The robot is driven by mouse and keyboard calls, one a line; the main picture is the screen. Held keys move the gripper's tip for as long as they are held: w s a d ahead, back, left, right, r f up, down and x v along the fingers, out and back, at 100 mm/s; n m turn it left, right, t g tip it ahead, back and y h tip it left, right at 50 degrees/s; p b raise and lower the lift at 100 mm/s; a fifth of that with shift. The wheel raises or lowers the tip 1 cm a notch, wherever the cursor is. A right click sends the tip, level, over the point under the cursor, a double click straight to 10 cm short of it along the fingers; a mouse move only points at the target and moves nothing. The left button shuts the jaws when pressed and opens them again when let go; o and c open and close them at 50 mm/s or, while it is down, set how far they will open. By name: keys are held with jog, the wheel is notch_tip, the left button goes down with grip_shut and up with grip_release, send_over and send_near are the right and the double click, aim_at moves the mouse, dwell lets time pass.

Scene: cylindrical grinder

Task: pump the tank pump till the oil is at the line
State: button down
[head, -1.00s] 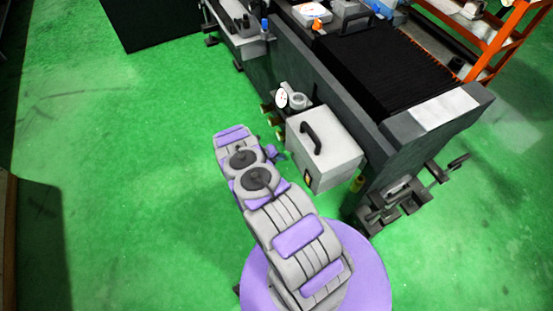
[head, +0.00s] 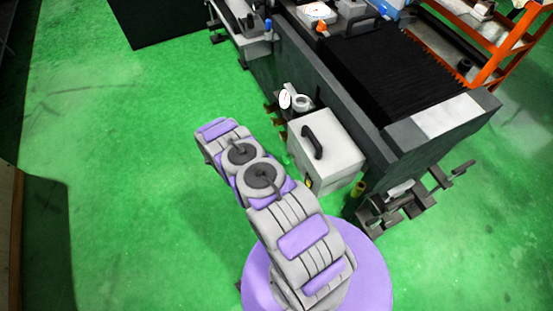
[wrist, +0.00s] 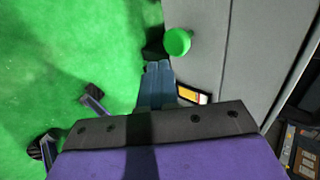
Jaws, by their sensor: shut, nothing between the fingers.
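The tank is a light grey box (head: 335,150) with a black handle on top, against the side of the grinder. Its grey side (wrist: 225,50) fills the upper right of the wrist view. A round green knob (wrist: 177,41) sits at that side, just beyond my fingertips.
An orange rack (head: 500,50) stands at the back right. Green floor on the left is clear.

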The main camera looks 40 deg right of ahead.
jog(key=v, duration=0.5)
jog(key=shift+a+f, duration=0.2)
jog(key=shift+f, duration=0.1)
dwell(0.4)
